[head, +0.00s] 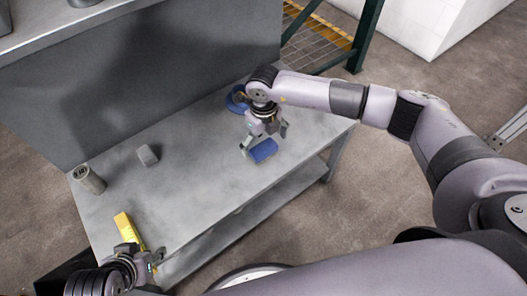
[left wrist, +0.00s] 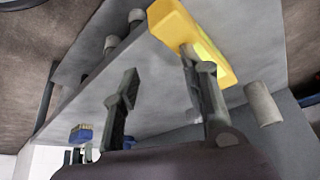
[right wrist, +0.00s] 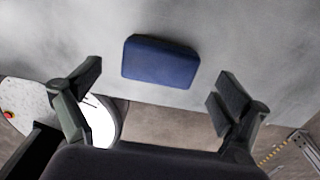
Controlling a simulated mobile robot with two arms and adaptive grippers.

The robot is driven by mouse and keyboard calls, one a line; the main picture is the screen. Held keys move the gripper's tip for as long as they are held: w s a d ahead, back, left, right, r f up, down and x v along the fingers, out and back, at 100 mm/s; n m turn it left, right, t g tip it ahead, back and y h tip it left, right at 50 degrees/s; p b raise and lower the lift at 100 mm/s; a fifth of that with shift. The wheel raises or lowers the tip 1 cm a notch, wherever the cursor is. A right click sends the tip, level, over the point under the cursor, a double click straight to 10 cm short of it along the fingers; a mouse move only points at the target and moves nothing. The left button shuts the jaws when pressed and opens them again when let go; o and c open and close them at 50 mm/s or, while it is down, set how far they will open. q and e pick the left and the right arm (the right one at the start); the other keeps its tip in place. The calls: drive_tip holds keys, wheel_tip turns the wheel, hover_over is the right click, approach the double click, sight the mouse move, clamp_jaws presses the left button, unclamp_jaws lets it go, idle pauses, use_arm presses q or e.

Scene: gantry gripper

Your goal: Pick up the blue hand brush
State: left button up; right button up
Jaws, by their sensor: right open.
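The blue hand brush (head: 263,151) lies on the grey metal table near its front edge, towards the right. Its flat blue back faces up in the right wrist view (right wrist: 160,61), and pale bristles show in the left wrist view (left wrist: 81,134). My right gripper (head: 264,140) is open above the brush, with nothing between its fingers. In the right wrist view the brush lies ahead of and between the fingertips (right wrist: 160,88), apart from both. My left gripper (head: 141,258) is open and empty at the table's front left, close to a yellow object (head: 128,229).
The table (head: 200,170) has clear room in its middle. A grey cylinder (head: 89,180) and a small grey block (head: 147,155) stand at the left. A blue round object (head: 236,99) lies behind my right gripper. A grey panel (head: 150,80) rises along the back.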

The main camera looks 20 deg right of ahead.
sight(263, 148)
use_arm(q)
drive_tip(key=w+t, duration=0.1)
drive_tip(key=w+d+r, duration=0.1)
drive_tip(key=w, duration=0.1)
drive_tip(key=w+t, duration=0.1)
drive_tip(key=shift+w+d+r+t+h+b, duration=0.25)
drive_tip(key=shift+w+r+t+h+b, duration=0.05)
drive_tip(key=shift+r+b, duration=0.05)
use_arm(e)
wheel_tip(263, 148, down, 4)
drive_tip(key=shift+r, duration=0.2)
drive_tip(key=c, duration=1.3)
drive_tip(key=shift+r, duration=0.15)
